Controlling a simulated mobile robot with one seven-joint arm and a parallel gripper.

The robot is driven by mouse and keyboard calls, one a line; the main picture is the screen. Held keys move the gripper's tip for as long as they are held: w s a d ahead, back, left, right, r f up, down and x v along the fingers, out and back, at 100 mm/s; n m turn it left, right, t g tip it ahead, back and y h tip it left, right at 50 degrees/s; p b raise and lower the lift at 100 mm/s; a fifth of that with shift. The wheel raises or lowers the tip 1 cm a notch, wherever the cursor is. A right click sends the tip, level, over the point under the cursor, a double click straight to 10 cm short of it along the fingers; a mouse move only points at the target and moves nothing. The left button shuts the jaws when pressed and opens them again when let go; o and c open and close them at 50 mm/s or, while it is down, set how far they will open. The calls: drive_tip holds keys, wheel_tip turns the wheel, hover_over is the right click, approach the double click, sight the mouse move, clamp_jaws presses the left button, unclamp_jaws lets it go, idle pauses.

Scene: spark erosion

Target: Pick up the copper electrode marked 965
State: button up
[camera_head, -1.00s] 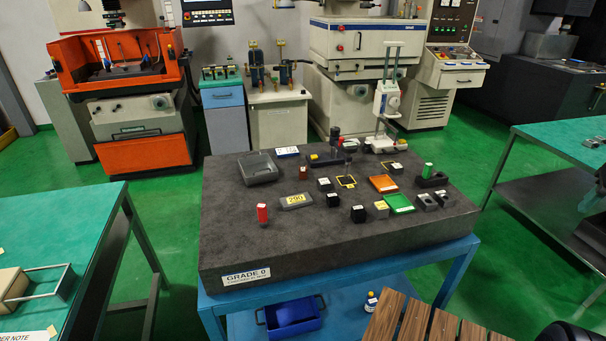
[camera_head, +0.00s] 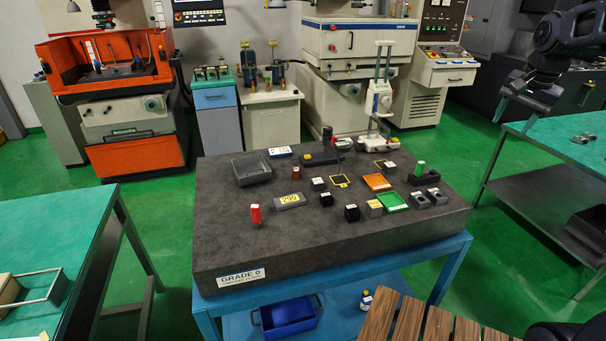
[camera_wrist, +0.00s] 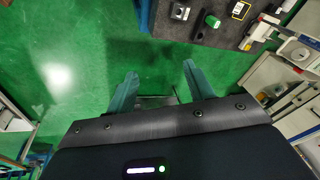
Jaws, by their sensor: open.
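A small brown, copper-coloured block (camera_head: 296,173) with a pale top stands towards the back left of the dark granite plate (camera_head: 235,225). Its marking is too small to read, so I cannot tell whether it is the electrode marked 965. In the head view my arm is at the upper right, away from the granite plate.
The plate also bears a red block (camera_head: 255,216), a grey tray (camera_head: 251,180), a yellow-labelled grey block (camera_head: 289,201), an orange tile (camera_head: 377,182), a green tile (camera_head: 393,203) and a tall gauge stand (camera_head: 379,100). The plate's front is clear. A green-topped bench (camera_head: 560,150) stands at right.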

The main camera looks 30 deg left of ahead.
drive_tip(key=w+a+f+m+g, duration=0.1)
drive_tip(key=w+a, duration=0.2)
drive_tip(key=a, duration=0.5)
drive_tip(key=w+a+f+m, duration=0.1)
drive_tip(key=w+a, duration=0.3)
drive_tip(key=a, duration=0.4)
drive_tip(key=a+f+m, duration=0.1)
drive_tip(key=a+f, duration=0.2)
drive_tip(key=a, duration=0.6)
drive_tip(key=a+f+m+g, duration=0.1)
drive_tip(key=a+f, duration=0.2)
drive_tip(key=a, duration=0.6)
drive_tip(key=s+a+f+m, duration=0.1)
drive_tip(key=a+f, duration=0.2)
drive_tip(key=a, duration=0.6)
drive_tip(key=shift+a+f+m+h, duration=0.2)
drive_tip(key=shift+a+m+h, duration=0.1)
drive_tip(key=shift+a, duration=0.1)
drive_tip(key=m, duration=0.2)
hover_over(296, 169)
wheel_tip(296, 169, down, 10)
drive_tip(key=shift+a+f+g+h, duration=0.1)
drive_tip(key=shift+f+g+h, duration=0.05)
drive_tip(key=shift+g+h, duration=0.2)
drive_tip(key=shift+f, duration=5.2)
clamp_jaws()
